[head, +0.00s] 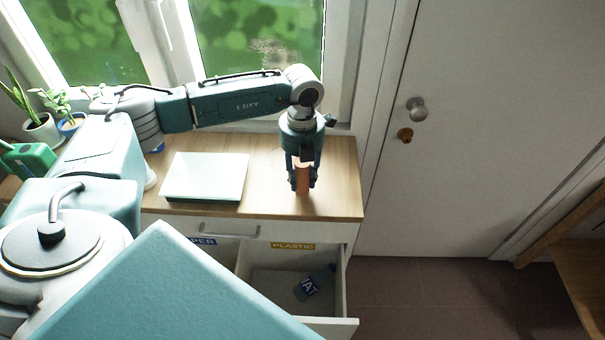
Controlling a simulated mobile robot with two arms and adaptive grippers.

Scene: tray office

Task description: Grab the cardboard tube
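The cardboard tube (303,181) is orange-brown and stands upright on the wooden counter near its right end. My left gripper (303,184) points down from above, with one dark finger on each side of the tube. The fingers lie very close to the tube's sides, and I cannot tell whether they press on it. The fingers and palm hide part of the tube's sides and top. My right gripper is not in view.
A pale flat box (205,177) lies left of the tube on the counter (335,195). Below, an open drawer labelled PLASTIC (293,246) holds a blue-labelled bottle (314,283). Potted plants (43,128) stand at the far left. Windows are behind; a door (480,110) is right.

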